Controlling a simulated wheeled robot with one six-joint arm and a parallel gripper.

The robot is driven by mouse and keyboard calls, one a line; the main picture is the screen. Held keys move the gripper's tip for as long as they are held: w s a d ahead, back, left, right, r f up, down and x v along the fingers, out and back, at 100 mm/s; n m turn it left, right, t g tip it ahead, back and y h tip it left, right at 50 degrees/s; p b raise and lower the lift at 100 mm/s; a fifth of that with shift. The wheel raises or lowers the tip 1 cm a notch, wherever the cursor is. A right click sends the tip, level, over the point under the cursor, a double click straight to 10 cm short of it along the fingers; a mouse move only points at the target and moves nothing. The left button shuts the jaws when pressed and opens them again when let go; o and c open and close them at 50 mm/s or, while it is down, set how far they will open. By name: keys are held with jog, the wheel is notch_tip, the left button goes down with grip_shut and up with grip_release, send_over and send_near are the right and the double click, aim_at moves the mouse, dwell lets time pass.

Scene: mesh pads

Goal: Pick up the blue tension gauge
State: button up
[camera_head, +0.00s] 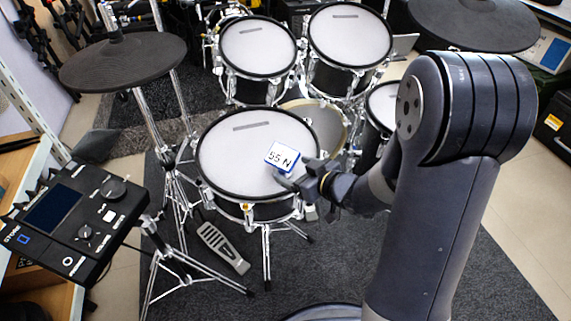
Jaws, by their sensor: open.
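The blue tension gauge (282,156) is a small block with a white face reading "55 N" and blue edges. It shows at the right part of the front drum's white mesh pad (235,163). My gripper (291,179) is open, with its fingers just below and right of the gauge in the picture. The fingertips overlap the gauge's lower edge in this view. I cannot tell whether they touch it. My arm hides part of the drum's right rim and the area behind it.
Two more drums (257,48) (349,35) stand behind. A black cymbal pad (122,62) is at the upper left and another (473,22) at the upper right. A drum module (75,220) stands at the left. A foot pedal (223,248) sits on the dark carpet.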

aim_at(281, 162)
jog(key=b+x, duration=0.2)
jog(key=x, duration=0.4)
jog(key=shift+w+a+f, duration=0.1)
jog(key=shift+w, duration=0.3)
grip_shut()
dwell(0.5)
